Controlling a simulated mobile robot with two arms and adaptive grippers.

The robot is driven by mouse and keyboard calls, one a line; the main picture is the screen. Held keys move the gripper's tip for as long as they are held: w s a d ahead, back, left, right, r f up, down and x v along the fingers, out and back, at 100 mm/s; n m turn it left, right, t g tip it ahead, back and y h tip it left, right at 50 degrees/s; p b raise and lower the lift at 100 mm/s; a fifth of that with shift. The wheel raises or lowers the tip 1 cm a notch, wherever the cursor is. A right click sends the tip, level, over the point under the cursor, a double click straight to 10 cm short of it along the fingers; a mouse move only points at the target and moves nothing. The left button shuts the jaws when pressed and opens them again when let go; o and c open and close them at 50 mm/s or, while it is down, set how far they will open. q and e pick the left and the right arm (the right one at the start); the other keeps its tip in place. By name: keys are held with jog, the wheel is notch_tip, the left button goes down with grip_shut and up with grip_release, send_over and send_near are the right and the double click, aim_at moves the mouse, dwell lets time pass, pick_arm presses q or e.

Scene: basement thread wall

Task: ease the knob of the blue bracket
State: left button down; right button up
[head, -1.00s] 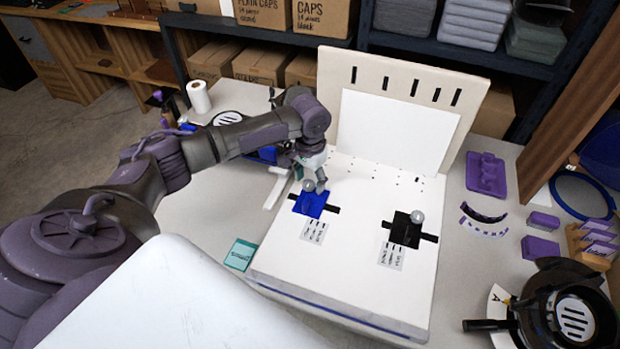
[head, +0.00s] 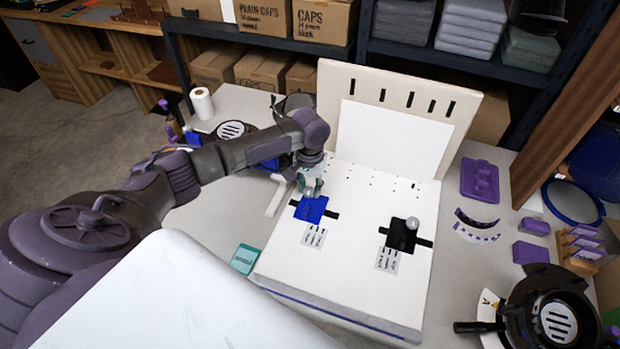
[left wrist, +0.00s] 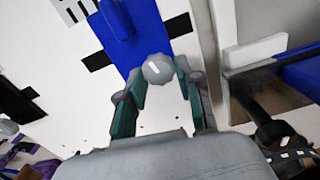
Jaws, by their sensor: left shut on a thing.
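The blue bracket (head: 311,211) lies on the white board (head: 350,260), across a black slot. Its round grey knob (left wrist: 158,68) shows in the left wrist view between my two teal fingers. My left gripper (head: 308,188) is over the bracket's far end in the head view and is shut on the knob. The fingers hide most of the knob in the head view. A black bracket (head: 402,236) with a grey knob (head: 411,223) sits to the right on the same board. My right gripper is in neither view.
The board has an upright white back panel (head: 390,135). A teal box (head: 245,258) lies at its left edge. Purple parts (head: 480,180) lie on the table at right, and a black round device (head: 550,310) stands at front right.

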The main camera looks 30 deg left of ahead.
pick_arm(q)
jog(key=n+p, duration=0.2)
jog(key=p, duration=0.1)
jog(key=n+p, duration=0.6)
jog(key=p, duration=0.1)
jog(key=shift+s+a+r, duration=0.1)
jog(key=shift+r, duration=0.15)
jog(key=n+p, duration=0.2)
jog(key=n, duration=0.1)
jog(key=shift+n, duration=0.3)
jog(key=shift+a+f+n+p, duration=0.1)
jog(key=shift+f+n+p, duration=0.1)
jog(key=shift+n+p, duration=0.9)
jog(key=shift+n, duration=0.4)
jog(key=c, duration=0.8)
grip_release()
jog(key=shift+o, duration=0.2)
